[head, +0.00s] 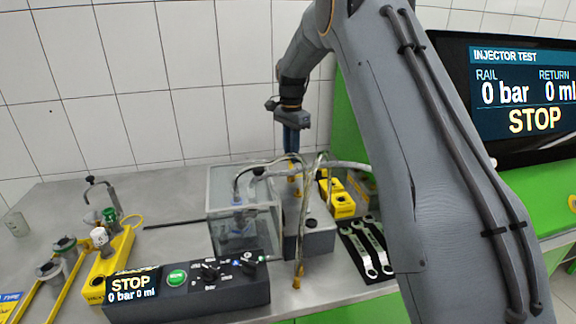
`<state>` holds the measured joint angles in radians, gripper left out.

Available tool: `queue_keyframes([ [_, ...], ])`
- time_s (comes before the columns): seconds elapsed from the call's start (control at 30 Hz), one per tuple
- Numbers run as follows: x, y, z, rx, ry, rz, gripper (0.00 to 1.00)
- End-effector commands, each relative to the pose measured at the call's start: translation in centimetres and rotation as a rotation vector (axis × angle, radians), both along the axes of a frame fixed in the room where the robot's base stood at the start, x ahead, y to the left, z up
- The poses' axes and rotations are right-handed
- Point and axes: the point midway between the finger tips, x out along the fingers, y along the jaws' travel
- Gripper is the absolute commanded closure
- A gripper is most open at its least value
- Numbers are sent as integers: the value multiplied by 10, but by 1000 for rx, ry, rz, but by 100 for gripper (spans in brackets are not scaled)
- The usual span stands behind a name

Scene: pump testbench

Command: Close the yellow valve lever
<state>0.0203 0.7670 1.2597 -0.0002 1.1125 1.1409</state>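My gripper (291,148) points straight down above the middle of the bench, with its blue fingers close together in this view. I cannot tell whether they are open or shut. A small yellow piece (294,180), which looks like the valve lever, shows just below the fingertips among the hoses. The fingertips hide its upper part, and I cannot tell whether they touch it. It sits above a grey box (316,232) beside the clear tank (243,212).
A control box (190,290) with knobs and a small STOP display stands in front. Spanners (363,248) lie on a dark mat to the right. A yellow rack (112,262) stands left. Hoses (303,205) crowd the lever. A large screen (515,85) reads 0 bar, STOP.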

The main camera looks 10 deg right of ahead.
Motion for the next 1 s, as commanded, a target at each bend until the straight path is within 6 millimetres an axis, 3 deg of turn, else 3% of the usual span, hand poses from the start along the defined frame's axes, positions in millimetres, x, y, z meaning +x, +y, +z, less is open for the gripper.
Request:
queue_keyframes([
  [1.0,-11,-19,-2,1,6,1,91],
])
